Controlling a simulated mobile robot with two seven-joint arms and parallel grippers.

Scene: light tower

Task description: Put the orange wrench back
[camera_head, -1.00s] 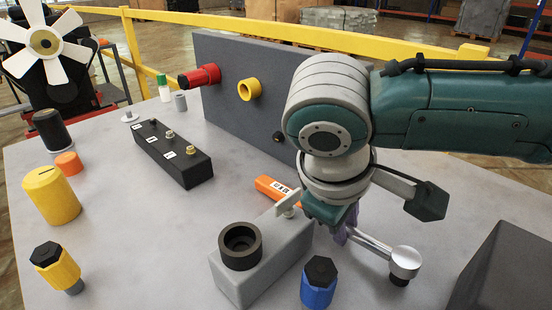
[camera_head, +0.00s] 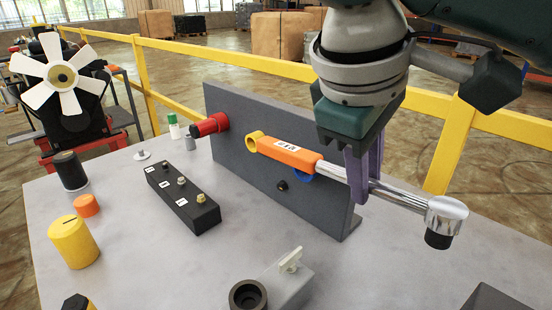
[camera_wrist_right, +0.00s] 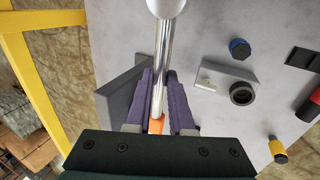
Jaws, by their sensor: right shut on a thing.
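The orange wrench has an orange handle (camera_head: 290,152) with a white label, a silver shaft and a silver head (camera_head: 446,212) with a black socket. My right gripper (camera_head: 362,180), with purple fingers, is shut on its shaft and holds it above the table. The wrist view shows the shaft (camera_wrist_right: 164,50) between the fingers (camera_wrist_right: 163,105). The handle points left towards the grey upright panel (camera_head: 228,125). Its end overlaps the yellow ring (camera_head: 254,140) on the panel; I cannot tell if it is inside. A blue ring (camera_head: 303,175) shows partly behind the wrench. My left gripper is not in view.
On the table are a black block with several terminals (camera_head: 182,195), a yellow cylinder (camera_head: 74,242), and a grey block (camera_head: 290,287) with a black socket. A yellow rail (camera_head: 300,70) runs behind.

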